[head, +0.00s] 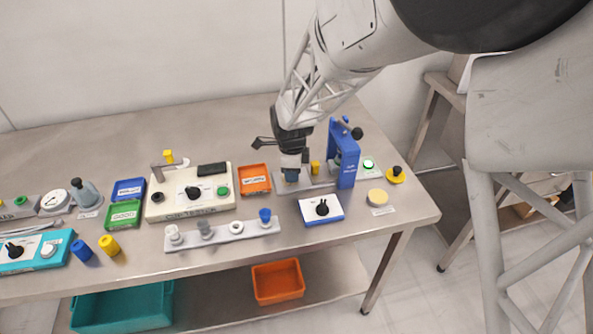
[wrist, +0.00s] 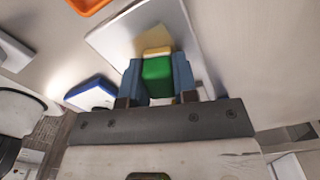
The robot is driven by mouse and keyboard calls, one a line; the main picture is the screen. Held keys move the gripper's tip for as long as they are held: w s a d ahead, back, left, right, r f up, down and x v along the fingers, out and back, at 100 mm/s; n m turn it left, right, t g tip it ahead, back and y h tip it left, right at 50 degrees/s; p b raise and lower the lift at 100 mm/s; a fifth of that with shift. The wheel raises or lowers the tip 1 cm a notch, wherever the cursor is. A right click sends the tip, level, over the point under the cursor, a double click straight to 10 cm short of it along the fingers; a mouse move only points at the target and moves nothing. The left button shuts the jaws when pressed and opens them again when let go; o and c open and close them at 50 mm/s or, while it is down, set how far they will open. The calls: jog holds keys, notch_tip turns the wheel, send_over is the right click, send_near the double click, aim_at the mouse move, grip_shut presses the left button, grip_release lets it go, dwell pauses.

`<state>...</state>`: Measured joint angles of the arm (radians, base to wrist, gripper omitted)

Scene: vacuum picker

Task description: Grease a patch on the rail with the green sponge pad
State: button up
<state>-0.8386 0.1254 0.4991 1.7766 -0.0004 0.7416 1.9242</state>
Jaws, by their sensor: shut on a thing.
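My gripper (head: 291,174) is at the right part of the bench, above the grey metal base plate (head: 278,184) beside the blue press. In the wrist view, the blue fingers of my gripper (wrist: 157,80) are shut on a green block, which I take as the green sponge pad (wrist: 158,78). A yellow part shows at the pad's far end. Beyond the pad lies the pale plate (wrist: 115,38), with a yellowish area on it past the pad. I cannot tell whether this plate is the rail, or whether the pad touches it. The pad is hidden in the head view.
The blue press (head: 344,155) and a small yellow block (head: 315,167) stand just right of my gripper. An orange tray (head: 254,180) is to the left. A white-and-blue switch box (head: 321,208) and a grey rack (head: 222,235) with several posts are in front. A round tan pad (head: 378,197) lies right.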

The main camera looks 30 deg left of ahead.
aim_at(278, 180)
jog(key=shift+s+a, duration=1.5)
notch_tip(278, 180, up, 8)
